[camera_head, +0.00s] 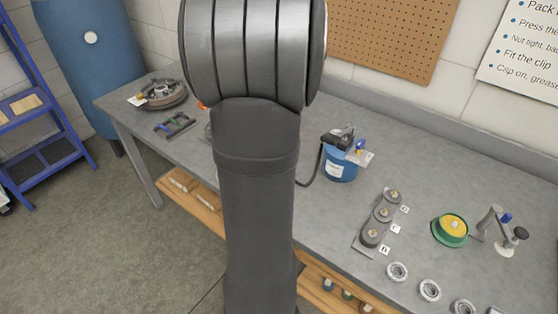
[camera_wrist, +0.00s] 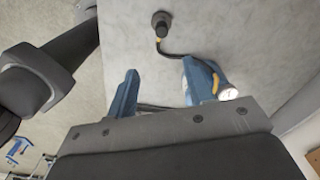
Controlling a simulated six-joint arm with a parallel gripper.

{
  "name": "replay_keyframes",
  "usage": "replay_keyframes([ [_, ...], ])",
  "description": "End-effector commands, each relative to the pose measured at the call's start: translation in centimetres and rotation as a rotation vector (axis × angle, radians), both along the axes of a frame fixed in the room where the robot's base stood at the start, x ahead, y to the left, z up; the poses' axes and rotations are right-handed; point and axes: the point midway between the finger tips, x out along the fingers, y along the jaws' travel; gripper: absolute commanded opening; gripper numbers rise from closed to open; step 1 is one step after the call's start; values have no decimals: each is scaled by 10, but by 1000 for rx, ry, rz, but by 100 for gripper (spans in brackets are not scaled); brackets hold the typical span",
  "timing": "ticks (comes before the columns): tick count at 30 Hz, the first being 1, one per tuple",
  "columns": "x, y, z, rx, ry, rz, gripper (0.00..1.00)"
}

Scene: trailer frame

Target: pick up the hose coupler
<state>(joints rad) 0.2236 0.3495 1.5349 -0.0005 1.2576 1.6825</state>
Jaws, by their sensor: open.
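My gripper (camera_wrist: 160,67) shows in the wrist view with its two blue fingers apart and nothing between them, over the grey bench top. A dark round fitting (camera_wrist: 161,20) at the end of a black hose (camera_wrist: 175,53) lies beyond the fingertips, near the top edge; it looks like the hose coupler. The hose runs from it toward the right finger, where it passes out of sight. In the head view my arm hides the gripper and the coupler. A black hose (camera_head: 317,165) there leads from a blue canister (camera_head: 337,166) to behind my arm.
The grey bench (camera_head: 440,165) carries a plate with round parts (camera_head: 382,213), a green-and-yellow disc (camera_head: 452,228), a small stand (camera_head: 497,225) and several metal rings at the right. A brake-like disc (camera_head: 160,92) lies at its far left. A blue shelf rack (camera_head: 35,105) stands left.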

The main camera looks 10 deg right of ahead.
Motion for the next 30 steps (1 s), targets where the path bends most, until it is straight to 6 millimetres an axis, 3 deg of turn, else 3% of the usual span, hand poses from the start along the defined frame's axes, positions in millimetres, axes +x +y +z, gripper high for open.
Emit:
replay_keyframes([
  [15, -1, 1, -102, 1, 4, -1, 48],
  [23, 1, 1, -122, 0, 1, 0, 48],
  [30, 6, 4, -155, 1, 3, 0, 48],
])
